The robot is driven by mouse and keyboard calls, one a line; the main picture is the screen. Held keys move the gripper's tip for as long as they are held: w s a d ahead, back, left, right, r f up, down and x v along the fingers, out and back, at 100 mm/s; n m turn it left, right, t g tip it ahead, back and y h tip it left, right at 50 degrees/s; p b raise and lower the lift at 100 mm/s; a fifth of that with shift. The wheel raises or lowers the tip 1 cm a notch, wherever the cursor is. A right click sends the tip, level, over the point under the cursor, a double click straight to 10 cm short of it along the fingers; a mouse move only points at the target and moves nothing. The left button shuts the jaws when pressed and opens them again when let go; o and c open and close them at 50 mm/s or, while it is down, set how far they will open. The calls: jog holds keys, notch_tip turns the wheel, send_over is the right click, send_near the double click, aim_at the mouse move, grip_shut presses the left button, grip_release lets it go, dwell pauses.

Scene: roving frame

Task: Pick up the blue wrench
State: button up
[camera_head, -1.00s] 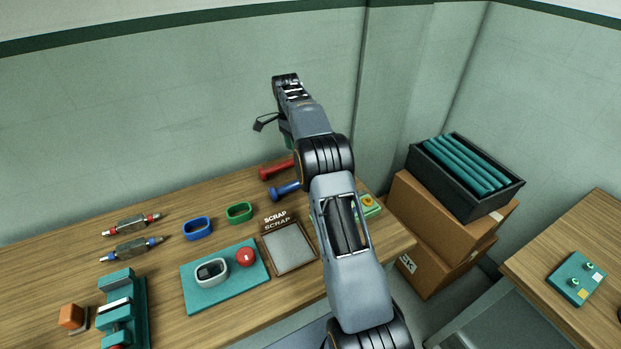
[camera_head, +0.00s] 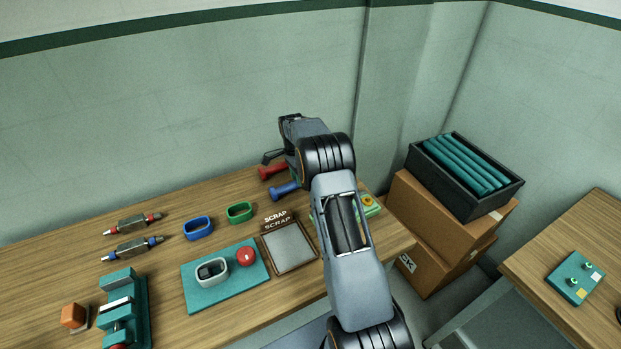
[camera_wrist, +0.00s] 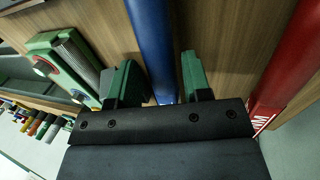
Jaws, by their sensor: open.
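The blue wrench (camera_head: 284,191) lies on the wooden bench, partly hidden behind my arm in the head view. In the wrist view its blue shaft (camera_wrist: 153,45) runs between the two green fingers of my gripper (camera_wrist: 162,75). I cannot tell the exact height of the fingertips over the bench. In the head view my arm hides the fingers.
A red tool (camera_head: 271,171) lies just behind the blue wrench; its shaft (camera_wrist: 287,60) shows at the right in the wrist view. A green box (camera_head: 369,207) stands right of my arm. A scrap tray (camera_head: 271,258) and a green ring (camera_head: 239,212) lie to the left.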

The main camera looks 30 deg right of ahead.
jog(key=shift+x, duration=1.3)
grip_shut()
